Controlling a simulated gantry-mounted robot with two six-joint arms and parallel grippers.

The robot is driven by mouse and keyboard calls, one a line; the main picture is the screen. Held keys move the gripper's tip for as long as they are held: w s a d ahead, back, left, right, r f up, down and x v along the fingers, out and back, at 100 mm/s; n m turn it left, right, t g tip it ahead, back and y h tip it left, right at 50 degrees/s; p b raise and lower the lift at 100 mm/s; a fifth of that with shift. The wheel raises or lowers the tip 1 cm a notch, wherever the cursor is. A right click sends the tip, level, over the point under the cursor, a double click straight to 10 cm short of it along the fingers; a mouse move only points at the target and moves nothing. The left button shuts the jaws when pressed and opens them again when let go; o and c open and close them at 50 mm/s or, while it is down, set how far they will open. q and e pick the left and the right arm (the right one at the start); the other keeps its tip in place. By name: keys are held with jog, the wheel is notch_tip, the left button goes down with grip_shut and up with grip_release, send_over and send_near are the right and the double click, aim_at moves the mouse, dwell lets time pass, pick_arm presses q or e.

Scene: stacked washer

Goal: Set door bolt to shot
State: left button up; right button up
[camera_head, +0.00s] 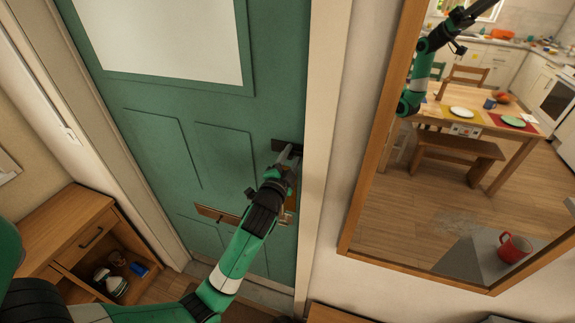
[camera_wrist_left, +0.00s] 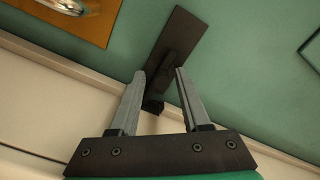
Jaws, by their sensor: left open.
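The green door (camera_head: 165,130) fills the middle of the head view. Its dark door bolt (camera_head: 284,146) sits near the door's right edge, partly hidden by my left gripper (camera_head: 290,156). In the left wrist view the bolt (camera_wrist_left: 180,35) is a dark plate with a raised bar running toward the pale door frame. My left gripper (camera_wrist_left: 161,74) is open, its two grey fingers on either side of the bar's lower part. I cannot tell whether they touch it. A dark block shows between the fingers. My right gripper is not in view.
The pale door frame (camera_head: 319,120) runs beside the bolt. A brass plate (camera_wrist_left: 85,18) with a shiny handle is close by on the door. A wooden-framed mirror (camera_head: 349,240) hangs at right, reflecting a kitchen. A wooden cabinet (camera_head: 70,225) stands at lower left.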

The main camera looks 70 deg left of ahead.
pick_arm(q)
jog(key=v, duration=1.1)
jog(key=shift+s, duration=0.1)
